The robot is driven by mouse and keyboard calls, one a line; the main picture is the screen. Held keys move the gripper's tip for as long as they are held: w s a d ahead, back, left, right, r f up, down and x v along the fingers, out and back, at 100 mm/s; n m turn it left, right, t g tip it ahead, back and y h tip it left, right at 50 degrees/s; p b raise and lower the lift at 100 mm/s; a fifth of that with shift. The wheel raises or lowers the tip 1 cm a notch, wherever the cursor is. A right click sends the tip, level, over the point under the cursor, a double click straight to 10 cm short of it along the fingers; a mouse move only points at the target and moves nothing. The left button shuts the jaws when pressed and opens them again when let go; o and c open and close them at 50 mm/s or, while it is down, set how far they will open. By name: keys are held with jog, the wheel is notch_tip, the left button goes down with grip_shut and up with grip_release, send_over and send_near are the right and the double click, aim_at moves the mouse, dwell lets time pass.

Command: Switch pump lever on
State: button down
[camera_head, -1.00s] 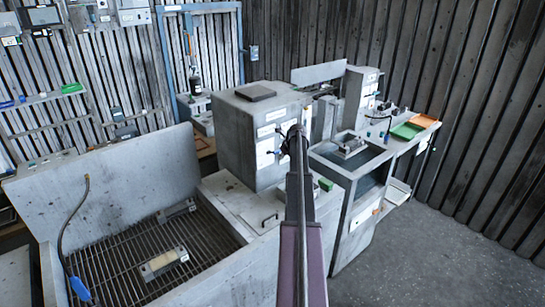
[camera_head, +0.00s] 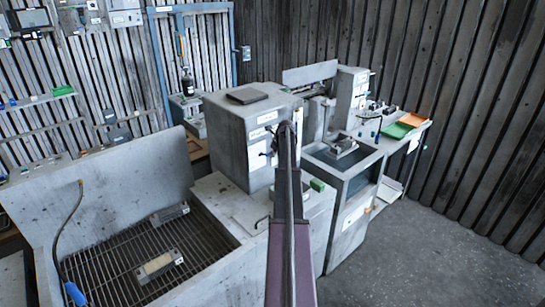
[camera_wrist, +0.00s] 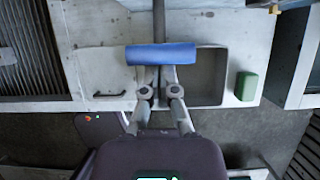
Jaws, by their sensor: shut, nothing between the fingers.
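A blue cylindrical grip (camera_wrist: 162,54) lies crosswise just beyond my fingertips in the wrist view. A dark rod (camera_wrist: 159,20) runs up from behind it; I take this for the pump lever, but its mount is unclear. My gripper (camera_wrist: 160,75) is shut and empty, its fingertips right at the grip's lower edge. I cannot tell whether they touch it. In the head view my gripper (camera_head: 287,128) is in front of the grey cabinet (camera_head: 226,138) with white labels, and my arm hides part of the cabinet face and the lever.
A green block (camera_wrist: 246,86) sits beside a recessed basin (camera_wrist: 208,76) on the bench top. A slatted wash basin (camera_head: 110,270) is at left. A second machine (camera_head: 350,100) and green and orange trays (camera_head: 397,131) are at right. Open floor (camera_head: 430,255) lies at front right.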

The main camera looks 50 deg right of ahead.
jog(key=shift+f, duration=0.15)
jog(key=shift+s+f+b, duration=1.4)
jog(key=shift+b, duration=0.1)
jog(key=w+p+v, duration=0.1)
jog(key=p+v, duration=0.8)
jog(key=v, duration=0.1)
jog(key=shift+s+a+r+p, duration=0.2)
jog(key=shift+r+p, duration=0.1)
jog(key=shift+r, duration=0.1)
jog(key=shift+w, duration=0.1)
